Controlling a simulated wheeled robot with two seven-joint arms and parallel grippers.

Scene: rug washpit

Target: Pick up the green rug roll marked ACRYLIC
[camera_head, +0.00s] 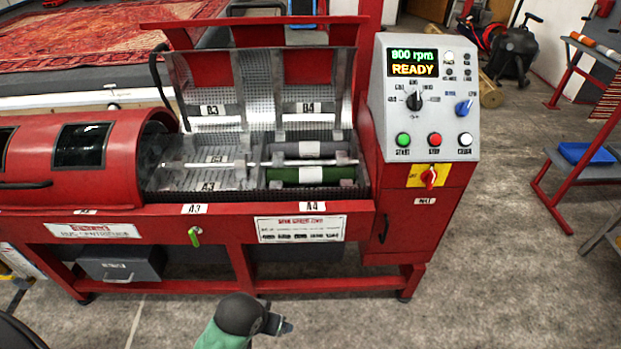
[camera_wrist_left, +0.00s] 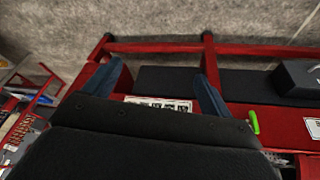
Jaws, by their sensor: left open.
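The green rug roll (camera_head: 285,175) lies across the open drum of the red machine at the right, above the A4 label. It has a white band around its middle; the writing is too small to read. Grey clips sit at its ends. My left gripper (camera_wrist_left: 163,55) is open and empty in the left wrist view, its two bluish fingers wide apart in front of the machine's front panel and sign. The roll does not show in that view. A green and dark part of my arm shows at the bottom of the head view, apart from the roll. My right gripper is not seen.
A grey rug roll (camera_head: 310,149) lies just behind the green one. A control panel (camera_head: 425,95) reading 800 rpm READY stands at the right. A red cover (camera_head: 75,165) closes the left part. The floor in front is clear.

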